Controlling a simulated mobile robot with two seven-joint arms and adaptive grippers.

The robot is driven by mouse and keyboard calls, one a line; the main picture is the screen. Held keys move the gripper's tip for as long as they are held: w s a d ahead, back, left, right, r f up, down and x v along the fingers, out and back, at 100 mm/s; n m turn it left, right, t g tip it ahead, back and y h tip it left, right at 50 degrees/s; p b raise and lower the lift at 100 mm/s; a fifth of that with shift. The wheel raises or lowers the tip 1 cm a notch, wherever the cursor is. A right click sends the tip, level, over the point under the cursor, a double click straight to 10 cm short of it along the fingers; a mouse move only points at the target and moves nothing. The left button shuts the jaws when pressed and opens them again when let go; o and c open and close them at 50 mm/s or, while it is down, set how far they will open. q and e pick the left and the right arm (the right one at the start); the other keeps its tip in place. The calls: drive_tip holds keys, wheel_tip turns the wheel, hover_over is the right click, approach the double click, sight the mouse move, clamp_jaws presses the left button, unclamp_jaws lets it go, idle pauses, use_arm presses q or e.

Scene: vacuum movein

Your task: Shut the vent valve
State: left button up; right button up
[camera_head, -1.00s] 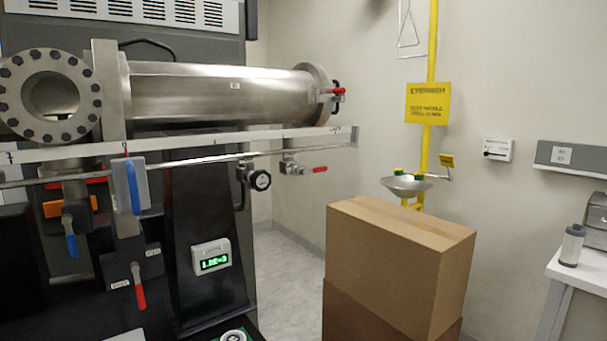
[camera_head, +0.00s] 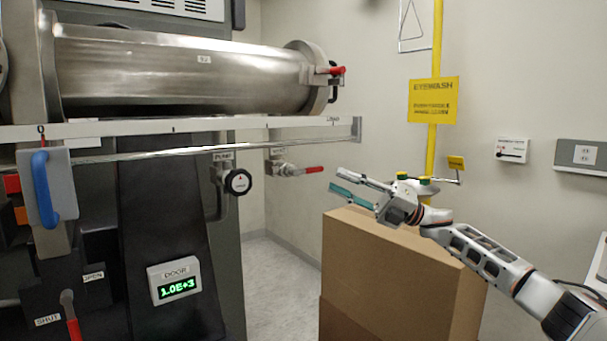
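A small valve (camera_head: 286,168) with a red lever (camera_head: 314,169) sits on a stub pipe beyond the machine's right side, under the long rail. Its lever points right, roughly level and in line with the pipe. A tag above it is too small to read, so I cannot confirm it is the vent valve. My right gripper (camera_head: 336,180) reaches in from the right, its two teal-padded fingers apart and empty. It points left toward the red lever, with a visible gap between them. My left gripper is not in view.
A cardboard box stack (camera_head: 390,260) stands below my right arm. A white rail (camera_head: 200,130) and steel cylinder (camera_head: 180,70) lie above left. Another red lever (camera_head: 73,328) shows at lower left, by OPEN and SHUT labels.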

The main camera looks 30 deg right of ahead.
sight(314, 170)
drive_tip(key=x, duration=0.3)
drive_tip(key=p+x, duration=0.1)
drive_tip(key=x, duration=0.2)
drive_tip(key=shift+a+r, duration=0.25)
drive_tip(key=shift+r, duration=0.1)
drive_tip(key=shift+w+a+r, duration=0.1)
drive_tip(key=shift+w+a, duration=0.3)
drive_tip(key=shift+a, duration=0.05)
clamp_jaws()
